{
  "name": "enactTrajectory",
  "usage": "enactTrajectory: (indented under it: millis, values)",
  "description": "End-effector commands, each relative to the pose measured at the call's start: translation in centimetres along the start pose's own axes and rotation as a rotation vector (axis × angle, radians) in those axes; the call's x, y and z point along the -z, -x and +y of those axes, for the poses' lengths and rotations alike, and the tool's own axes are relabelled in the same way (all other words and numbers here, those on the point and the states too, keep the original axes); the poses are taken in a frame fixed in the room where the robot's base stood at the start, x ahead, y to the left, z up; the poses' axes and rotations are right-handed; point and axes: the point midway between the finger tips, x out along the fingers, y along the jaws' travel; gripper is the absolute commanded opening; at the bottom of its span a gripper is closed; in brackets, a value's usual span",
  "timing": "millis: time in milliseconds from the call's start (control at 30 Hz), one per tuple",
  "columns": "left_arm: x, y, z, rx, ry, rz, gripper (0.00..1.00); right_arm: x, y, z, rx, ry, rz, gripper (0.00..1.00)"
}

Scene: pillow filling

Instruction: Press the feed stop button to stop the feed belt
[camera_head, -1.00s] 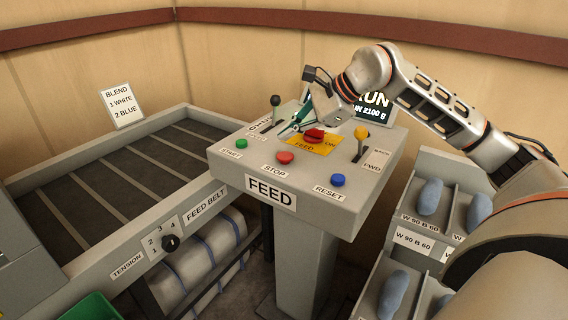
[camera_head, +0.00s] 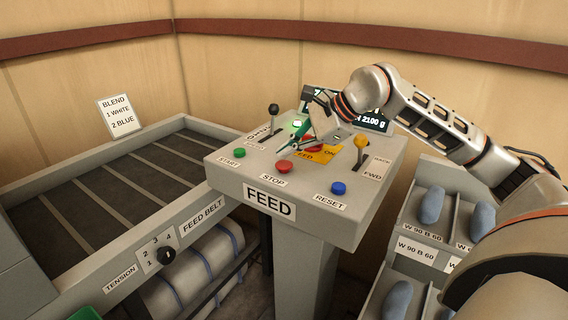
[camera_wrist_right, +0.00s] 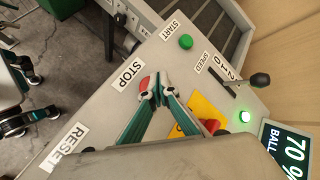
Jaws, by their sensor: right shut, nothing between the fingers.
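The feed console (camera_head: 225,168) stands in the middle of the head view. Its red STOP button (camera_head: 284,167) sits on the top near the front edge, between the green START button (camera_head: 239,153) and the blue RESET button (camera_head: 338,188). My right gripper (camera_head: 282,148) is shut and empty, its teal fingers just above and behind the STOP button. In the wrist view, the fingertips (camera_wrist_right: 157,92) overlap part of the red STOP button (camera_wrist_right: 146,84); contact cannot be told. The feed belt (camera_head: 95,185) lies at the left. My left gripper is not in view.
A black-knobbed lever (camera_head: 273,109) and a yellow-knobbed lever (camera_head: 361,142) rise from the console. A red button on a yellow plate (camera_head: 318,154) is partly hidden by my gripper. A lit green lamp (camera_wrist_right: 244,116) and a display (camera_wrist_right: 290,150) are behind. Bins with blue items (camera_head: 432,206) stand right.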

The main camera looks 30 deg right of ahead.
Motion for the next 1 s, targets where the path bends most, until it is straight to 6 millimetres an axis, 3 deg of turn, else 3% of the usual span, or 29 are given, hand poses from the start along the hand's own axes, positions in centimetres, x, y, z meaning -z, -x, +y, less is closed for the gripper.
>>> enactTrajectory:
  millis: [1000]
  values:
    - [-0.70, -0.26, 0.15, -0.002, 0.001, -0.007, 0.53, 0.48, -0.69, 0.49, -0.001, 0.000, 0.000, 0.00]
